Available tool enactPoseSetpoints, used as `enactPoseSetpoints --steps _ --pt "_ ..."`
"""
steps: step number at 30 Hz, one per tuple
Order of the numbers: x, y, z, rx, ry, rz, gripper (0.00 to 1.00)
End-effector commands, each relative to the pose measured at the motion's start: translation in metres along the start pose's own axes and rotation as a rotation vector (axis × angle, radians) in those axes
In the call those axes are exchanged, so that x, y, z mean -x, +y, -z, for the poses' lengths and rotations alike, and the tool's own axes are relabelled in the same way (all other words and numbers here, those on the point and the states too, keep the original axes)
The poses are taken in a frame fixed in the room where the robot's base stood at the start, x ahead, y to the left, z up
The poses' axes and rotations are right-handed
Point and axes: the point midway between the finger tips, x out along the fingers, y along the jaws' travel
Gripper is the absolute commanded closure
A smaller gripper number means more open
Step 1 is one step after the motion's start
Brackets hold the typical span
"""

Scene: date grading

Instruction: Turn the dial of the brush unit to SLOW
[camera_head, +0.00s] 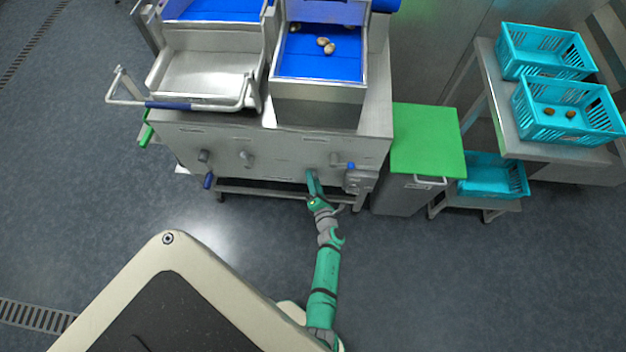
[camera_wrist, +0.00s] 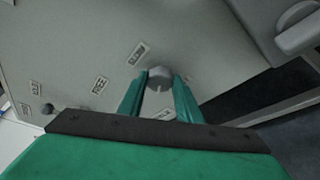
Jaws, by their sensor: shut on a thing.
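My gripper (camera_head: 311,174) reaches the grey front panel (camera_head: 285,150) of the steel machine. In the wrist view my gripper (camera_wrist: 159,80) has its two green fingers on either side of a round grey dial (camera_wrist: 160,73) and is shut on it. A pale line shows on the dial's face. A small label plate (camera_wrist: 137,53) sits beside it, with more plates around; their lettering is too small to read, so I cannot tell which setting it points at. In the head view my fingers largely hide this dial.
Other knobs (camera_head: 246,158) (camera_head: 203,155) are on the panel's left, and a grey box (camera_head: 360,180) with a blue button is at its right. A green-lidded bin (camera_head: 428,140) stands to the right, then a rack with turquoise crates (camera_head: 545,125). The floor before the machine is clear.

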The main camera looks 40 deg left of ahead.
Motion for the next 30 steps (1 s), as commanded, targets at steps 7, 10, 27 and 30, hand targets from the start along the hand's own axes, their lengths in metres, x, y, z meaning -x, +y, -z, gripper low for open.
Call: enactPoseSetpoints --steps 7,10,27,30 --pt "-0.0007 -0.0032 -0.0024 -0.22 -0.007 -0.087 0.91" --pt "-0.0008 -0.004 -0.0018 -0.307 -0.007 -0.123 0.91" --pt "-0.0012 -0.0058 0.0007 -0.711 -0.004 -0.293 0.91" --pt "-0.0016 -0.0054 0.0005 -0.749 -0.003 -0.31 0.91"
